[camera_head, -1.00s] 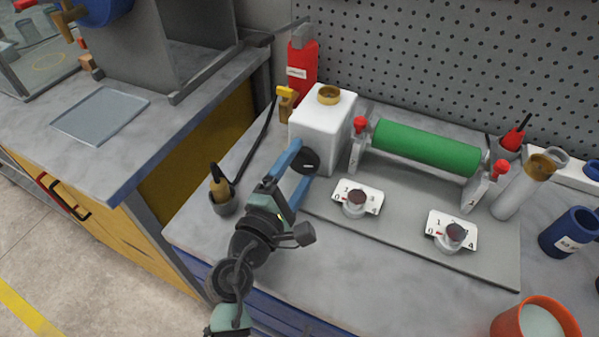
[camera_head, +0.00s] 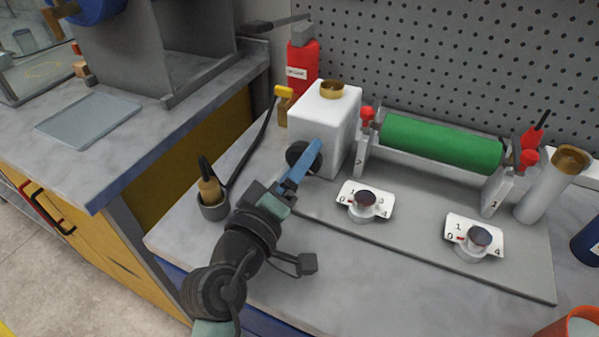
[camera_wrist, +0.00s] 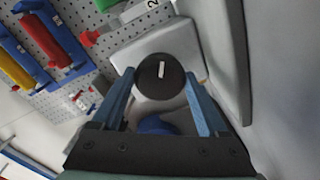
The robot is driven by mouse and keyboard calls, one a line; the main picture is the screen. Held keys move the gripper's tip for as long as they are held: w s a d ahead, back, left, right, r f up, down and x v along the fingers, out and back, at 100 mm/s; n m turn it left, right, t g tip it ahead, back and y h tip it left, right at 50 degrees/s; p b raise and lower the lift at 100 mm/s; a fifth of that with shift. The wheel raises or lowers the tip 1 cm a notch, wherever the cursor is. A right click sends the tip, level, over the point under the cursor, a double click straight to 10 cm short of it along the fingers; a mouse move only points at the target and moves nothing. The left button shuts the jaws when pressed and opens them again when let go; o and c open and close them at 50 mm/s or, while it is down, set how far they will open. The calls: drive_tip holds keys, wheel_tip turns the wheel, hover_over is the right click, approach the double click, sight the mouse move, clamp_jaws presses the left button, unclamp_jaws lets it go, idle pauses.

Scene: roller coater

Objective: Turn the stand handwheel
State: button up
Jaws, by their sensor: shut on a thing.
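The handwheel (camera_head: 296,157) is a small black disc on the near face of a white block (camera_head: 326,108) at the back of the bench. In the wrist view the handwheel (camera_wrist: 160,84) faces me, with a short white mark near its middle, almost upright and slightly tilted. My gripper (camera_wrist: 160,74) has its two blue fingers on opposite sides of the handwheel's rim and is shut on it. In the head view my gripper (camera_head: 308,153) partly hides the handwheel, and one finger mostly covers the other.
Right of the block are a green roller (camera_head: 440,143) and two dial knobs, the left (camera_head: 364,200) and the right (camera_head: 477,239). A cup with a brush-like tool (camera_head: 212,196) stands left of my arm. A red bottle (camera_head: 301,68) stands behind.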

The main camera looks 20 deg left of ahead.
drive_tip(key=shift+f+m+b, duration=0.1)
drive_tip(key=shift+m+b, duration=0.5)
drive_tip(key=shift+m, duration=0.4)
drive_tip(key=o, duration=1.3)
drive_tip(key=shift+c, duration=0.2)
drive_tip(key=shift+s, duration=0.1)
drive_tip(key=s, duration=1.3)
drive_tip(key=shift+a+b, duration=0.2)
drive_tip(key=shift+b, duration=0.2)
drive_tip(key=shift+w, duration=0.1)
